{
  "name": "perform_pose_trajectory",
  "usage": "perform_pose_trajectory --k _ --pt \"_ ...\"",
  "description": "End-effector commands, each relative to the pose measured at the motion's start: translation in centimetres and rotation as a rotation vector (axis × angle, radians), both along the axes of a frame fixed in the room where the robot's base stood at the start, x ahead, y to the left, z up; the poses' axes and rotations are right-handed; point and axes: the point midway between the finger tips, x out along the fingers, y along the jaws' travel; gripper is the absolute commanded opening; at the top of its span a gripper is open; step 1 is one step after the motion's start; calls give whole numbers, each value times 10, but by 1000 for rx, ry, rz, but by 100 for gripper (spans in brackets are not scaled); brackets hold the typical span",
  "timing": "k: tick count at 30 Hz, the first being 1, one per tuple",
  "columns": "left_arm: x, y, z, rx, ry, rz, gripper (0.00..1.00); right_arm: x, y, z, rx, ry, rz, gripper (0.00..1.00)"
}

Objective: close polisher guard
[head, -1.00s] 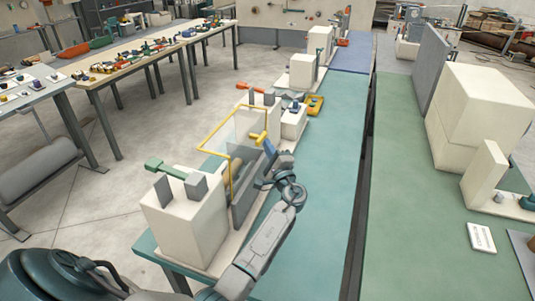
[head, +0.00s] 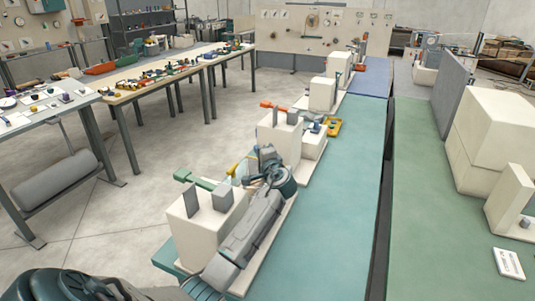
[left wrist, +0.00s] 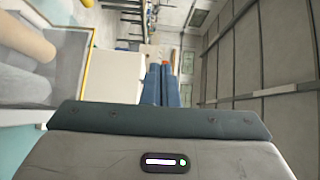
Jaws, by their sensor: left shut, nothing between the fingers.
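The polisher is a cream machine with two blocks, near block (head: 205,235) and far block (head: 280,135), on the left edge of the green bench. Its clear guard with a yellow edge (left wrist: 88,65) shows at the left of the left wrist view, with a beige roller (left wrist: 25,38) seen through it. In the head view my arm hides most of the guard; only a small yellow piece (head: 233,168) shows. My left gripper (head: 264,152) is over the machine, between the blocks. Its blue fingers (left wrist: 163,70) are together and empty, right of the guard edge. Contact cannot be told.
A green lever (head: 195,179) sits on the near block and an orange-red handle (head: 272,105) on the far block. The green bench top (head: 335,200) to the right is clear. More cream machines (head: 322,95) stand farther back.

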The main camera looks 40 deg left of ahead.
Motion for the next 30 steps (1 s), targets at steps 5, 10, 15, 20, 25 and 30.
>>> perform_pose_trajectory --k 5,10,15,20,25,30 --pt "-2 10 -4 1 2 0 0 -9 -1 -2 0 11 0 36" --pt "-3 14 -5 2 1 0 0 -9 0 -3 0 11 0 36" --pt "-3 14 -5 2 1 0 0 -8 1 -3 1 10 -1 36" --pt "-3 14 -6 2 2 0 0 -7 4 -3 5 9 -1 36" --pt "-3 14 -5 2 2 0 0 -6 7 -3 7 8 -3 36" --pt "1 18 11 3 1 0 0 -5 9 7 9 6 -3 36"
